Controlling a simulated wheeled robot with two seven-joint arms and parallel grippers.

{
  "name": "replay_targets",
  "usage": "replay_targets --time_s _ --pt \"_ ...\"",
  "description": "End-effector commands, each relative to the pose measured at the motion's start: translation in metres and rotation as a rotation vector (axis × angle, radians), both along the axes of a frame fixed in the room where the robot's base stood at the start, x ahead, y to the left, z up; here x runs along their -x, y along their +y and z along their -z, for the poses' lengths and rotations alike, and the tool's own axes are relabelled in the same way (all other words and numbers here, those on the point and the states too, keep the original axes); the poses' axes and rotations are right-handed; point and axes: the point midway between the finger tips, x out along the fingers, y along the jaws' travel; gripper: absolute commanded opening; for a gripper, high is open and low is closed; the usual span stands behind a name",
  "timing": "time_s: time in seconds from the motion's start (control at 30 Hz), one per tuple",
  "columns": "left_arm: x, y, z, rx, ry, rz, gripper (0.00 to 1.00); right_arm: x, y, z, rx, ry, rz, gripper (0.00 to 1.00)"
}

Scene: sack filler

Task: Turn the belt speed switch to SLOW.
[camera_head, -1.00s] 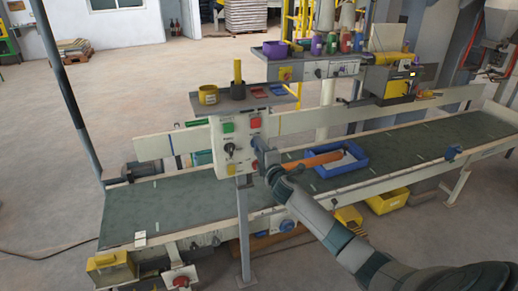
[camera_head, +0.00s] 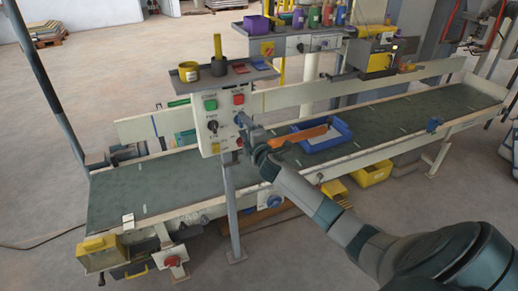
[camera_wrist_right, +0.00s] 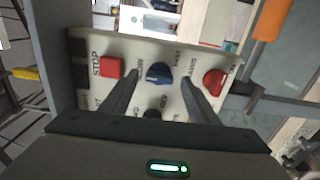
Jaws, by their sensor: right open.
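The pale control panel (camera_head: 224,112) stands on a post at the near side of the conveyor. In the right wrist view, a blue knob (camera_wrist_right: 159,73) sits on the panel (camera_wrist_right: 133,52) between a red STOP button (camera_wrist_right: 111,67) and a red knob (camera_wrist_right: 214,82). Small labels flank the blue knob, too blurred to read surely; its exact setting is unclear. A black knob (camera_wrist_right: 152,115) is partly hidden between the fingers. My right gripper (camera_wrist_right: 160,82) is open, one finger on each side of the blue knob; contact cannot be told. It also shows at the panel's right edge (camera_head: 248,130). My left gripper is not in view.
A green button (camera_head: 210,103) and a black knob (camera_head: 213,126) are on the panel's left half. A shelf (camera_head: 205,79) with cups is above it. The belt (camera_head: 390,123) runs behind, with a blue tray (camera_head: 340,129) and an orange bar (camera_head: 300,137).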

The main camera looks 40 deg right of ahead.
Motion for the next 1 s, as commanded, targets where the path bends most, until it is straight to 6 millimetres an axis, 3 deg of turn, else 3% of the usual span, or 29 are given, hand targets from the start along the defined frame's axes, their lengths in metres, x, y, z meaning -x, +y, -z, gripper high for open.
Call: replay_targets --time_s 0.8,1.0 --pt "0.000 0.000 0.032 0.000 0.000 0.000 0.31 0.131 0.032 0.002 0.002 0.001 -0.002 0.55" --pt "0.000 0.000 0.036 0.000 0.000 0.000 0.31 0.150 0.036 0.002 0.001 0.002 -0.001 0.55"
